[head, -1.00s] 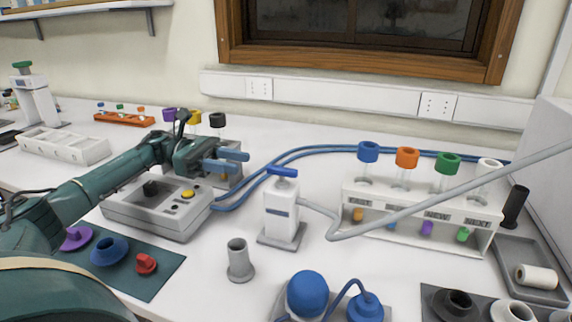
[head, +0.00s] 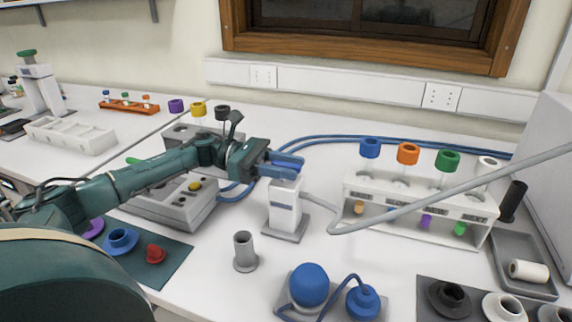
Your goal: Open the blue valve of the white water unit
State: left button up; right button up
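The white water unit (head: 285,207) stands upright on a grey base in the middle of the bench. Its blue valve, on top, is hidden by or cannot be told apart from the blue fingers of my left gripper (head: 281,166). My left gripper reaches in from the left, with its fingers at the top of the unit. The two fingers look apart, one behind the other. I cannot tell whether they touch the valve. My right gripper is out of view.
A grey tube (head: 430,198) runs from the unit to the right, in front of a white rack (head: 415,214) with coloured-capped tubes. A grey cup (head: 245,252) and a blue bulb (head: 309,284) stand in front. A grey device (head: 165,207) lies under my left arm.

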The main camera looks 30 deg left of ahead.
pick_arm(q)
grip_shut()
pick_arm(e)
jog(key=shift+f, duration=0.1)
